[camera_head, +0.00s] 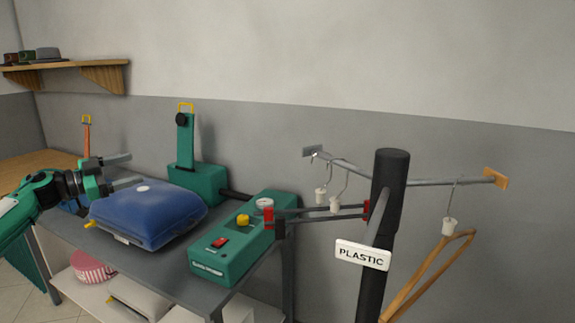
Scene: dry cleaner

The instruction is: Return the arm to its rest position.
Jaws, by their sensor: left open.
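My left gripper (130,170) comes in from the left, with its arm low at the left edge. Its two grey fingers are spread apart with nothing between them. It is above the back left part of the blue padded press (150,215), and I cannot tell whether the lower finger touches the pad. My right gripper is not in view.
The grey table (150,270) carries a green machine (225,255) with a red switch and yellow knob. A black post (390,190) with a "PLASTIC" sign (362,255) and hanging rods stands at right. A shelf (60,75) holds hats. Below are a pink striped box (92,267) and other items.

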